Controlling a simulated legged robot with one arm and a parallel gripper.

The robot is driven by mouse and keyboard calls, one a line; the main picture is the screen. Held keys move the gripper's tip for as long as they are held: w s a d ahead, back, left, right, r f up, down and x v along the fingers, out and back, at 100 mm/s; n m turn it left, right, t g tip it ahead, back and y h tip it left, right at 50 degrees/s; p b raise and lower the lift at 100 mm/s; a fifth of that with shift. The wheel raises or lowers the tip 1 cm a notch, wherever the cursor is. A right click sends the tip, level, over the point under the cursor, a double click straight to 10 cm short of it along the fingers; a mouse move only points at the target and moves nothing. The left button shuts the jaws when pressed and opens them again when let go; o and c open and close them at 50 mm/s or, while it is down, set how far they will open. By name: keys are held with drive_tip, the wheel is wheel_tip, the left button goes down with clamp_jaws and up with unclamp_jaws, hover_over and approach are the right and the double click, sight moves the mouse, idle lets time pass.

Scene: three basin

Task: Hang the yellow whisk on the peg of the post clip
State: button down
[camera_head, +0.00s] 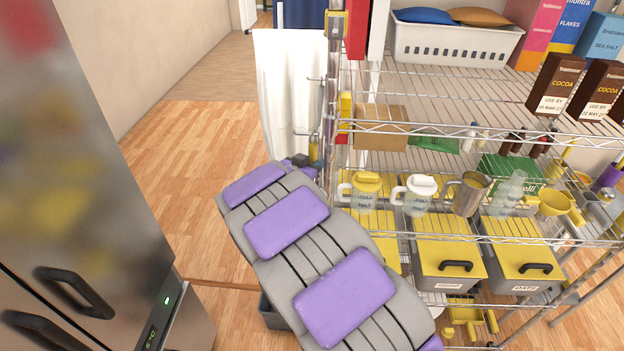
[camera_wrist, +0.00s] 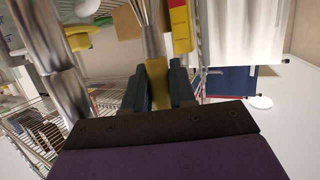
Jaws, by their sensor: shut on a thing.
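In the wrist view my gripper (camera_wrist: 158,88) is shut on the yellow handle of the whisk (camera_wrist: 156,72). The whisk's metal wires extend from the handle to the top edge of the view. In the head view my gripper (camera_head: 304,163) is small and partly hidden by my arm, beside the shelf's front-left post (camera_head: 330,100). A bit of the yellow whisk handle (camera_head: 313,151) shows above it. I cannot tell whether the whisk touches a peg.
The wire shelf (camera_head: 440,95) fills the right side, with mugs, grey bins with yellow lids, and a cardboard box (camera_head: 380,127) near the post. A white cloth (camera_head: 285,90) hangs behind the pegs. A steel fridge (camera_head: 80,170) stands at left. Open wooden floor lies between.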

drive_tip(key=shift+r, duration=0.15)
drive_tip(key=shift+r+p, duration=0.6)
drive_tip(key=shift+p, duration=0.35)
drive_tip(key=shift+r, duration=0.1)
drive_tip(key=shift+a+p, duration=1.5)
drive_tip(key=shift+p, duration=0.55)
drive_tip(key=a+p, duration=0.5)
drive_tip(key=p, duration=0.1)
drive_tip(key=shift+w+a, duration=0.15)
drive_tip(key=shift+a, duration=0.2)
idle(0.5)
